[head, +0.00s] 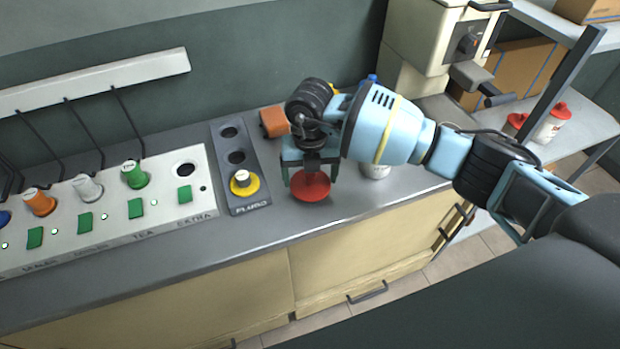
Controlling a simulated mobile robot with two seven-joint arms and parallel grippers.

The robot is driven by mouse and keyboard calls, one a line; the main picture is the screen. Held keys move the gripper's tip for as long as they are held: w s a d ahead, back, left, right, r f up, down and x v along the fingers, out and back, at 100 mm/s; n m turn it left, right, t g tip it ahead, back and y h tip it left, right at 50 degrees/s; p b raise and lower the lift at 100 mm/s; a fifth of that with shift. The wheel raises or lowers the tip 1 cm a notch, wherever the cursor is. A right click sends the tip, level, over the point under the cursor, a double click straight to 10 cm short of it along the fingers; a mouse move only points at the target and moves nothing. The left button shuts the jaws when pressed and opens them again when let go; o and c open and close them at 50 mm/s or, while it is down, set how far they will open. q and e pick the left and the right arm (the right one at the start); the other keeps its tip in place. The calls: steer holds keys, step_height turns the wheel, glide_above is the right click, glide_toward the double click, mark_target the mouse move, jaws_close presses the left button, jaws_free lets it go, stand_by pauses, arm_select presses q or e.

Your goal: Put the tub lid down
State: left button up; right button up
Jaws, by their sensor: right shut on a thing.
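A round red lid (310,187) is at the grey counter (275,226), near its front edge. My right gripper (312,180) points down over the lid and is shut on it. The lid looks roughly level. I cannot tell whether it touches the counter or hangs just above it. A white tub (375,170) stands just right of the lid, mostly hidden behind my right arm. My left gripper is not in view.
Left of the lid stands a dark holder (247,205) with a yellow-based piece (244,183). An orange block (273,122) lies behind. A white panel (110,220) with coloured plugs fills the left. A cream machine (432,40) and red-lidded containers (552,122) are at right.

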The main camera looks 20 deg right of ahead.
steer(key=shift+f, duration=0.9)
steer(key=shift+f, duration=0.15)
steer(key=o, duration=0.8)
steer(key=shift+o, duration=0.2)
step_height(320, 180, up, 12)
steer(key=shift+r+p, duration=0.2)
steer(key=shift+p, duration=0.15)
